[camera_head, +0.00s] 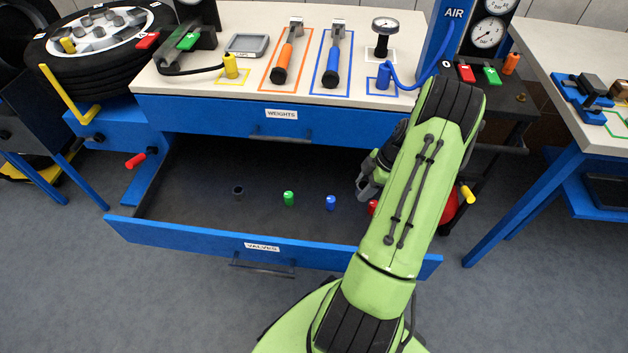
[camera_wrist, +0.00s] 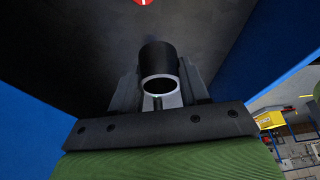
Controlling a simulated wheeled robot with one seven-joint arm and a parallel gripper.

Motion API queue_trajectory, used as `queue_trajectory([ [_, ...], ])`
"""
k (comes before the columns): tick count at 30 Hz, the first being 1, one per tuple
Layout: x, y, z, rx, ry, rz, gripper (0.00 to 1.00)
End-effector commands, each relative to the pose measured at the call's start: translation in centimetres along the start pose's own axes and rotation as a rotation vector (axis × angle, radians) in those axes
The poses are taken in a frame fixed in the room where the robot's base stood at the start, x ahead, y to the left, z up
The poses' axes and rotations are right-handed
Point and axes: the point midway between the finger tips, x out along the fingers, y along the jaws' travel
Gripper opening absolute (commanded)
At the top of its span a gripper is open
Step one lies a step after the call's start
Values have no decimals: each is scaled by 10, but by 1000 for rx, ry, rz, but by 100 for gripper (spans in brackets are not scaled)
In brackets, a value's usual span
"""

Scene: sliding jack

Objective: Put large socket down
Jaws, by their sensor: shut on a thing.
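The large socket (camera_wrist: 159,58) is a black cylinder with a pale metal rim, seen end-on in the wrist view. My gripper (camera_wrist: 160,80) is shut on it, with one finger on each side. In the head view my gripper (camera_head: 368,182) is over the right part of the open drawer labelled VALVES (camera_head: 190,236), largely hidden by my green arm. The socket cannot be made out in the head view. Whether it touches the drawer floor cannot be told.
The drawer holds a black cap (camera_head: 238,192), a green cap (camera_head: 288,198), a blue cap (camera_head: 331,203) and a partly hidden red one (camera_head: 373,207). Above is the shut WEIGHTS drawer (camera_head: 215,116); the workbench top (camera_head: 205,85) carries two hammers.

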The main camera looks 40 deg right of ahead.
Motion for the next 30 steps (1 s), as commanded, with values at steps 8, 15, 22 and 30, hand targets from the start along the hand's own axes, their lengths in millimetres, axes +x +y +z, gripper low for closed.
queue_trajectory([
  [8, 52, 0, 21, 2, 2, -2, 12],
  [15, 85, 0, 35, 2, 2, -1, 12],
  [22, 93, 0, 38, 0, -1, 1, 12],
  [30, 94, 0, 39, 0, 0, 0, 65],
])
